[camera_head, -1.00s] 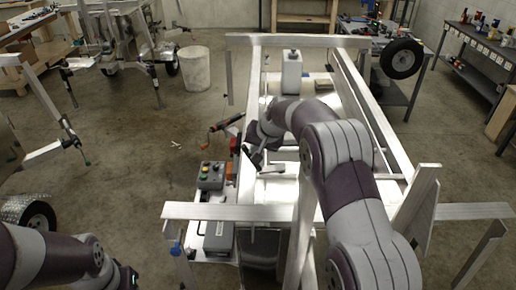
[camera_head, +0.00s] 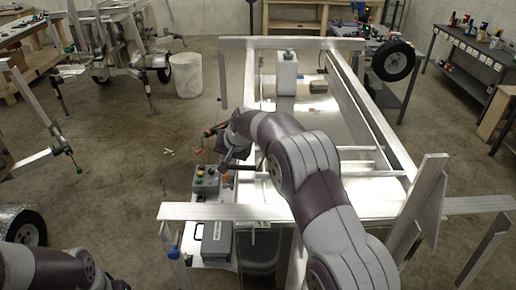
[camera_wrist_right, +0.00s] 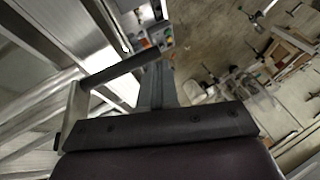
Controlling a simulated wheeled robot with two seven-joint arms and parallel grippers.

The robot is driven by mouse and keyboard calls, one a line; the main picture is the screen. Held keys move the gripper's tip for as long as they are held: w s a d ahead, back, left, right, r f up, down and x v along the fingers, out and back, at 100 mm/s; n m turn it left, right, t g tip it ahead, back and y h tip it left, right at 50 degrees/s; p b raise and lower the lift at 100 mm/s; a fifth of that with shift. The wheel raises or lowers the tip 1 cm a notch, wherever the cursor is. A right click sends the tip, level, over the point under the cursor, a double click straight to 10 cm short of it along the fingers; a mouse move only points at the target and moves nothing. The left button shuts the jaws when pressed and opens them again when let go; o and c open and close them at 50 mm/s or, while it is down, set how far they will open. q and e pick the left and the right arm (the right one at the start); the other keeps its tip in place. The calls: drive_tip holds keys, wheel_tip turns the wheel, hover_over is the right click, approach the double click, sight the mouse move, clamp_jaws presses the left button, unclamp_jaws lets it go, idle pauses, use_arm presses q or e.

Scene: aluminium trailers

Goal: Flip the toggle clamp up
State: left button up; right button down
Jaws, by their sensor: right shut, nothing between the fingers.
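My right arm reaches over the trailer frame, with its dark wrist above the left rail. My right gripper (camera_head: 226,165) is just above the control box (camera_head: 206,180) and beside the rail. The wrist hides part of the rail there, and I cannot clearly make out the clamp. My left arm shows at lower left, its gripper out of view.
A grey case (camera_head: 218,238) lies at the frame's front left. A white jug (camera_head: 287,73) stands at the far end. A wheel (camera_head: 393,60) is at the right rear. The floor left of the trailer is mostly clear, with a white bin (camera_head: 187,75) behind.

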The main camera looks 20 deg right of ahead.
drive_tip(key=shift+a+f+b, duration=0.4)
drive_tip(key=shift+f+b, duration=0.05)
drive_tip(key=shift+f, duration=0.4)
drive_tip(key=shift+s+f, duration=0.15)
drive_tip(key=shift+f, duration=0.2)
drive_tip(key=shift+r, duration=0.1)
drive_tip(key=s+a+r, duration=0.2)
drive_tip(key=a+r, duration=0.5)
drive_tip(key=r, duration=0.4)
drive_tip(key=shift+s+r+b, duration=0.15)
drive_tip(key=shift+s+b, duration=0.25)
